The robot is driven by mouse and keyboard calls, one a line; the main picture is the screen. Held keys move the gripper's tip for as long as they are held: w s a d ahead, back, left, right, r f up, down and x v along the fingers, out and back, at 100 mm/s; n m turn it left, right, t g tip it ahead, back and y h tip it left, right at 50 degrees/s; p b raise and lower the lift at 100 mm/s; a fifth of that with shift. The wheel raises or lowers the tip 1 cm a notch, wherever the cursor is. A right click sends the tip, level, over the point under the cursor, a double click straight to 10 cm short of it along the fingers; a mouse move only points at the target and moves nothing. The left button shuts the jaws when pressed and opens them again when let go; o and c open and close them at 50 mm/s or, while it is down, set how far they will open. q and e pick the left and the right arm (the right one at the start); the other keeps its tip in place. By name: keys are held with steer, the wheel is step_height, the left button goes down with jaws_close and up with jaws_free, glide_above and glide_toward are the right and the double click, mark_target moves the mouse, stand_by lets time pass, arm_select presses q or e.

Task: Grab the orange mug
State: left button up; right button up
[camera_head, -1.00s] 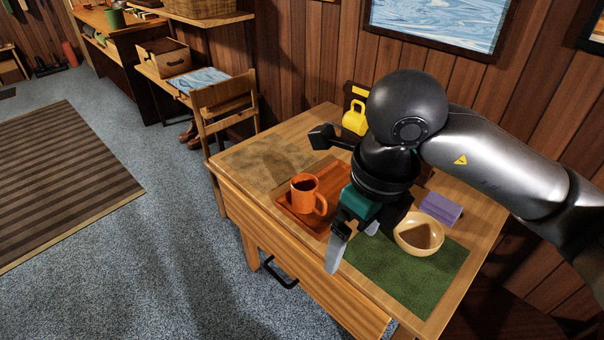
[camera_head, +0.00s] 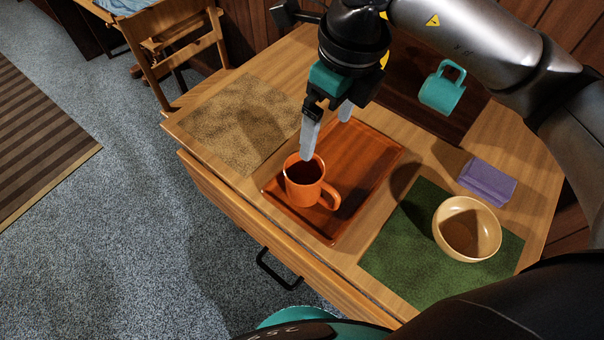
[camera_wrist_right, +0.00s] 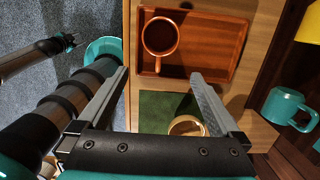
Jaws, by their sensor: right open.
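The orange mug (camera_head: 304,182) stands upright on the left front part of a reddish wooden tray (camera_head: 362,168), its handle toward the lower right. In the right wrist view the mug (camera_wrist_right: 160,36) is near the top, just beyond the fingertips, with its handle toward me. My right gripper (camera_head: 327,132) is open, fingers pointing down; one fingertip overlaps the mug's back rim in the head view. Contact cannot be told. Nothing is between its fingers (camera_wrist_right: 159,76). What looks like my left gripper (camera_wrist_right: 68,42) is small at the left of the wrist view.
A teal mug (camera_head: 441,90) is by a dark brown rack at the back. A tan mat (camera_head: 235,120) lies bare at left. A wooden chair (camera_head: 185,45) stands beyond.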

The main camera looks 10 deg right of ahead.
mark_target(315, 175)
steer(key=f+b, duration=0.1)
steer(key=f, duration=0.3)
steer(key=f+b, duration=0.2)
steer(key=f, duration=0.2)
steer(key=w+f+b, duration=0.1)
steer(key=f, duration=0.3)
steer(key=shift+a+f+b, duration=0.2)
steer(key=shift+a+b, duration=0.15)
steer(key=shift+b, duration=0.05)
steer(key=shift+w+f, duration=0.1)
steer(key=shift+f, duration=0.55)
steer(key=f, duration=0.1)
steer(key=f+b, duration=0.1)
steer(key=f, duration=0.1)
steer(key=shift+w+a+f+b, duration=0.2)
steer(key=shift+a+f+b, duration=0.05)
steer(key=shift+f+b, duration=0.05)
arm_select(q)
steer(key=w+f, duration=0.4)
steer(key=w, duration=0.3)
steer(key=shift+w+a+f+t, duration=0.15)
steer(key=shift+w+f+t, duration=0.15)
steer(key=shift+f+t, duration=0.1)
arm_select(e)
steer(key=shift+w+f, duration=0.1)
steer(key=shift+f, duration=0.55)
steer(key=shift+c, duration=0.2)
